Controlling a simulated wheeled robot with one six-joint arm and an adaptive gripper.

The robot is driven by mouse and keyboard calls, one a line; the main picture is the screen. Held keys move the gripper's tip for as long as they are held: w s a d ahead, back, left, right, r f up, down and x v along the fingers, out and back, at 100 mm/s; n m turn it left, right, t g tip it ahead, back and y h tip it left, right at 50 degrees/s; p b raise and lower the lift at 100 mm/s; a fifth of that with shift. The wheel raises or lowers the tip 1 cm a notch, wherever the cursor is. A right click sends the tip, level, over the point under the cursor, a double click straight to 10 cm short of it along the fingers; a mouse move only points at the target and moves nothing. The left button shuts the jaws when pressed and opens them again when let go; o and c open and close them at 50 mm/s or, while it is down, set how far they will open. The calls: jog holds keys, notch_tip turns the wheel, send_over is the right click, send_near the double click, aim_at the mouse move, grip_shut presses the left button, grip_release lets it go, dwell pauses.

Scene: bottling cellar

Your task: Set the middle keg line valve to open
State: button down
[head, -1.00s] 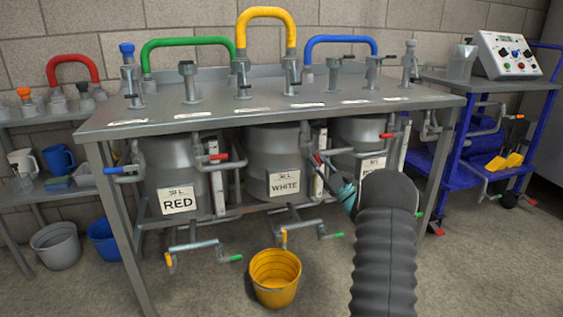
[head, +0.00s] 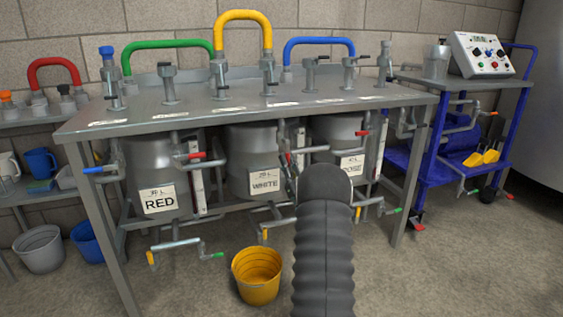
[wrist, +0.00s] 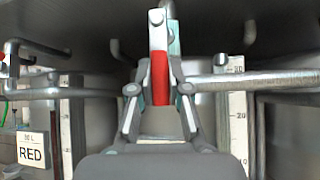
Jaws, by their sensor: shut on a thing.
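The middle keg (head: 245,150), labelled WHITE, hangs under the steel bench between the RED keg (head: 150,165) and a third keg. The red valve handle (wrist: 160,75) on its line stands upright in the wrist view, between my finger pads. My gripper (wrist: 160,98) is shut on this handle. In the head view the red handle (head: 287,158) shows only as a small red spot, and my arm hides most of the gripper. The valve body behind the handle is mostly hidden.
The steel bench (head: 250,112) overhangs the valves. Metal pipes (wrist: 255,82) run close on both sides of my gripper, with a white scale strip (wrist: 238,120) at right. A yellow bucket (head: 257,278) stands on the floor. A blue cart (head: 430,165) is at right.

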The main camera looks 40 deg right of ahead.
jog(key=c, duration=1.1)
grip_release()
jog(key=v, duration=0.7)
jog(key=shift+s+f, duration=0.15)
jog(key=shift+s, duration=0.05)
